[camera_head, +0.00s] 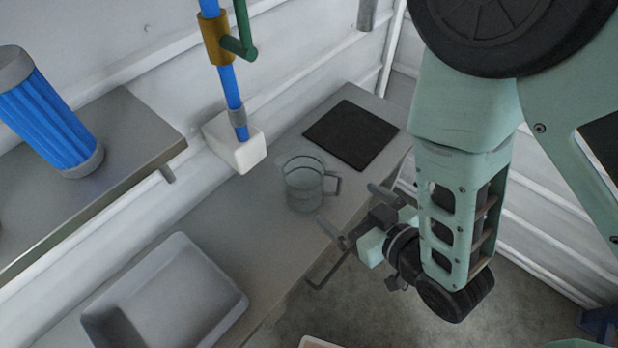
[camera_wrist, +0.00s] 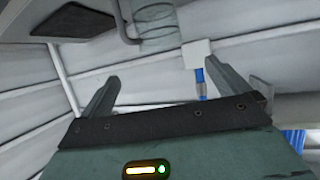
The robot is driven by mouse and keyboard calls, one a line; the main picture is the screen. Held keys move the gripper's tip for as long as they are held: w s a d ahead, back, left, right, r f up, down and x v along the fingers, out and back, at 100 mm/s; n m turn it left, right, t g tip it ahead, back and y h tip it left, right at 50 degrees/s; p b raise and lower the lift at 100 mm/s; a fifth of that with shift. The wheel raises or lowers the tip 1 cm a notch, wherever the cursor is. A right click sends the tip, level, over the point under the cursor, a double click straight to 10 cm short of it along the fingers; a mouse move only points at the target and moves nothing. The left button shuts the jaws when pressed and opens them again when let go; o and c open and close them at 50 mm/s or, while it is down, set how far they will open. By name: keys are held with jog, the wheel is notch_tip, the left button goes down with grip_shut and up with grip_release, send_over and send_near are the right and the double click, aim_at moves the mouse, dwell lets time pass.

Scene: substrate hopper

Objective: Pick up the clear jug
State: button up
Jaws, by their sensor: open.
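The clear jug (camera_head: 303,184) stands upright on the grey counter in the head view, with its handle on the right side. It looks see-through and grey. My gripper (camera_head: 353,213) is open and empty, just to the right of and in front of the jug, apart from it. In the wrist view the jug (camera_wrist: 157,24) shows at the top edge, partly cut off, with its handle towards the left. My gripper's two fingers (camera_wrist: 122,90) are spread below it in that picture, with nothing between them.
A dark mat (camera_head: 350,135) lies behind the jug on the counter (camera_head: 215,215). A white block (camera_head: 236,142) on a blue pipe (camera_head: 232,88) is close left of the jug. A grey tray (camera_head: 165,295) is front left. A blue cylinder (camera_head: 48,118) stands on a shelf (camera_head: 135,135).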

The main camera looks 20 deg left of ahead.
aim_at(318, 181)
jog(key=b+x, duration=0.6)
jog(key=x, duration=0.5)
jog(key=shift+w+a, duration=0.1)
jog(key=shift+a, duration=0.15)
jog(key=shift+p+x, duration=1.3)
jog(key=shift+x, duration=1.65)
jog(key=shift+w+d, duration=0.1)
jog(key=shift+d, duration=0.05)
jog(key=c, duration=1.1)
